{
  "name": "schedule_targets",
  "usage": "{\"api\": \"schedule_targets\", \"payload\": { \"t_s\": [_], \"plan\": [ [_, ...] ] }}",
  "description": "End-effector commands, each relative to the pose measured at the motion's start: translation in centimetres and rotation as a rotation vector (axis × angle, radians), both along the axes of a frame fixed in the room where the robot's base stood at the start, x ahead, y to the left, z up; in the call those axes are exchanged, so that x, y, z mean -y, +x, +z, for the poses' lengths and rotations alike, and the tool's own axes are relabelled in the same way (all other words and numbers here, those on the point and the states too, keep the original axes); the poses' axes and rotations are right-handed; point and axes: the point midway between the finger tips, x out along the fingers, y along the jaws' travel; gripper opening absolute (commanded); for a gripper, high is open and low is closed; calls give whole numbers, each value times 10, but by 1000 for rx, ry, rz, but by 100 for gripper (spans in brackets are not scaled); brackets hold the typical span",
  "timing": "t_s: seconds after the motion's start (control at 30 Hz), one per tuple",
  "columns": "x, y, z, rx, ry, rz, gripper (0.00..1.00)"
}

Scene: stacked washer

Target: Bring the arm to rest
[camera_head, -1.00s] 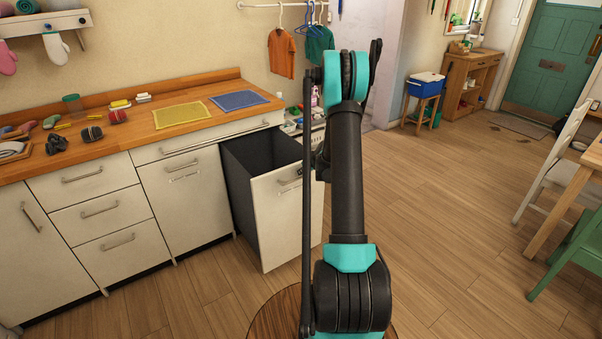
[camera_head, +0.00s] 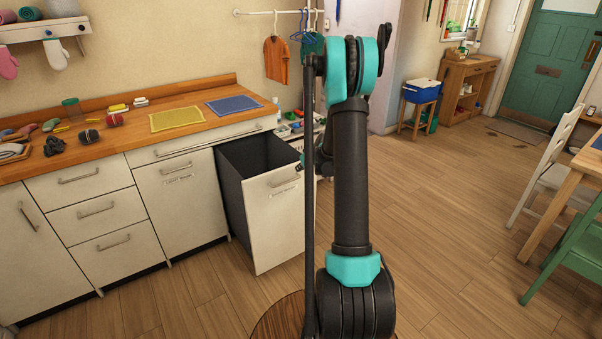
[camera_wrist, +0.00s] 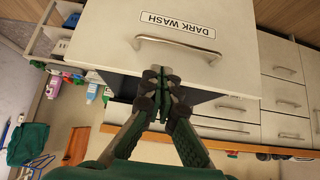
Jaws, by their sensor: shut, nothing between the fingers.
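My black and teal arm (camera_head: 351,180) rises in front of me in the head view, bent at the elbow, and mostly hides my gripper there. In the wrist view, which is upside down, my gripper (camera_wrist: 160,74) is shut and empty. Its fingertips are near the top edge of the pulled-out laundry bin's white front (camera_wrist: 110,35); I cannot tell whether they touch it. A metal handle (camera_wrist: 175,45) and a "DARK WASH" label (camera_wrist: 178,24) are on that front. In the head view the dark-lined bin (camera_head: 277,215) stands open.
The wooden counter (camera_head: 130,142) holds a yellow mat (camera_head: 176,118), a blue mat (camera_head: 233,104) and small items. An orange shirt (camera_head: 277,59) hangs behind the bin. A white chair (camera_head: 545,170) and green chair (camera_head: 575,240) stand right. Floor between is clear.

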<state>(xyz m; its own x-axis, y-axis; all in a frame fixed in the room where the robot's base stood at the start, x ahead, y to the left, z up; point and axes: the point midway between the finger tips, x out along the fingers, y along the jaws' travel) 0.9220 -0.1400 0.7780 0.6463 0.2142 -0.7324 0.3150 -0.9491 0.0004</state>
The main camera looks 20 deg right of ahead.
Motion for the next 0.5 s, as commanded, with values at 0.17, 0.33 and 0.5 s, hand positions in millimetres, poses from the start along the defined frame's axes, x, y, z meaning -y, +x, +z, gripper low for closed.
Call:
{"api": "schedule_targets", "payload": {
  "t_s": [0.17,0.33,0.5],
  "plan": [
    [-10,-13,14,-16,3,-5,0],
    [-33,-57,39,-69,7,-24,0],
    [-57,-116,62,-134,8,-60,0]
  ]
}}
